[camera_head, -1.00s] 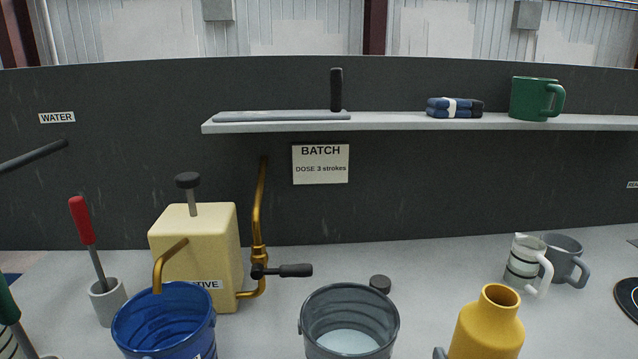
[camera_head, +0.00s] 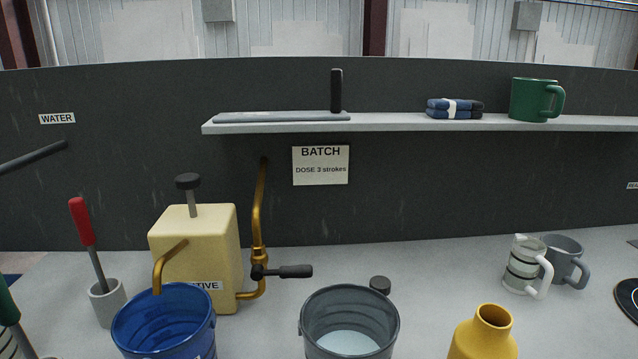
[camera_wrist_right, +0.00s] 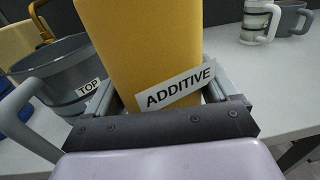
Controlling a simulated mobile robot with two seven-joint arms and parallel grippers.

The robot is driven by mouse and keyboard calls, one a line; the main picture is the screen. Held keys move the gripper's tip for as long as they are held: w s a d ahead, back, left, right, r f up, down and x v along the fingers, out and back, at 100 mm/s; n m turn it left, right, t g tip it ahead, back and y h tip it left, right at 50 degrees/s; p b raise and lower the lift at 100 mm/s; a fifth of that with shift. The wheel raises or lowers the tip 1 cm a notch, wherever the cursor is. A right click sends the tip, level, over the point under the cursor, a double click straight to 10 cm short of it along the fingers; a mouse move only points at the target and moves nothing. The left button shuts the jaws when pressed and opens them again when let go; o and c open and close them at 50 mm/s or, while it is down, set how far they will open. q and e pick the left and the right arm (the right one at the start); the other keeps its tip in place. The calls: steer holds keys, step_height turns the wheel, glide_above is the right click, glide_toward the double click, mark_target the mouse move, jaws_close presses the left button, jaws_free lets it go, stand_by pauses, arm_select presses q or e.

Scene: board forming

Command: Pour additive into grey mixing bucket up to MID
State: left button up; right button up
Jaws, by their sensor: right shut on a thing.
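A yellow bottle (camera_head: 485,335) with an open neck stands at the lower right in the head view, cut off by the frame's bottom edge. In the right wrist view the same bottle (camera_wrist_right: 140,40) carries an ADDITIVE label. My right gripper (camera_wrist_right: 155,100) is shut on it; the bottle looks near upright. The grey mixing bucket (camera_head: 387,335) is left of the bottle, with pale contents at its bottom. In the right wrist view the grey bucket (camera_wrist_right: 55,72) shows a TOP label and a handle; a MID mark is not visible. My left gripper is out of view.
A blue bucket (camera_head: 165,335) stands under the brass spout of a cream dispenser (camera_head: 225,250) at left. A black lever (camera_head: 290,271) sticks out behind the grey bucket. Striped (camera_head: 520,268) and grey mugs (camera_head: 567,255) stand at right. The bench between the grey bucket and the mugs is mostly clear.

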steer(key=shift+r, duration=0.15)
steer(key=shift+r, duration=2.95)
steer(key=shift+f, duration=2.95)
